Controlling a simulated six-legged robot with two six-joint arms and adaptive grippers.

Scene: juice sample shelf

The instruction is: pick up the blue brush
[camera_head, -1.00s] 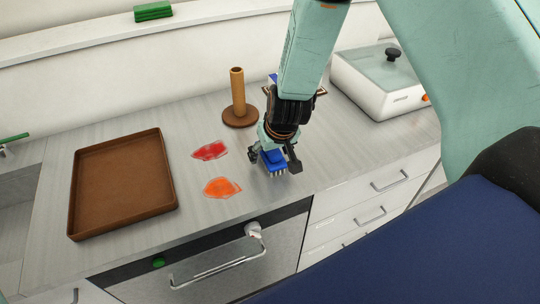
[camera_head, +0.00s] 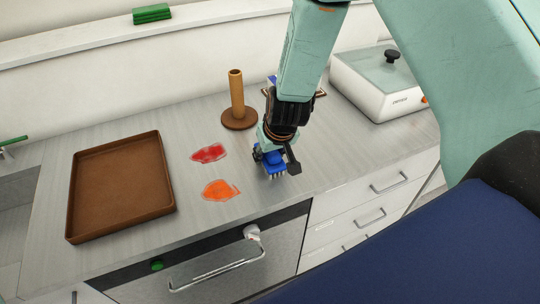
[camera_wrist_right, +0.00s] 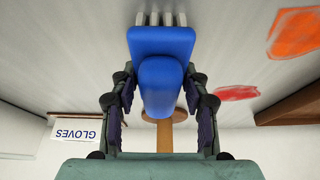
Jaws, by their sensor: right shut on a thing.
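The blue brush (camera_head: 272,161) with pale bristles is at my right gripper (camera_head: 275,158), over the counter right of the stains. In the right wrist view the blue brush (camera_wrist_right: 162,60) sits between the two fingers of my right gripper (camera_wrist_right: 160,95), which is shut on its handle. The bristles point away from the gripper. I cannot tell whether the bristles touch the counter. A red stain (camera_head: 209,153) and an orange stain (camera_head: 219,190) lie on the counter left of the brush. My left gripper is not in view.
A brown tray (camera_head: 122,187) lies at the left. A wooden post on a round base (camera_head: 237,98) stands behind the brush. A white appliance with a glass lid (camera_head: 388,92) stands at the back right. A green block (camera_head: 152,13) is on the ledge. The counter (camera_head: 330,150) is clear at right.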

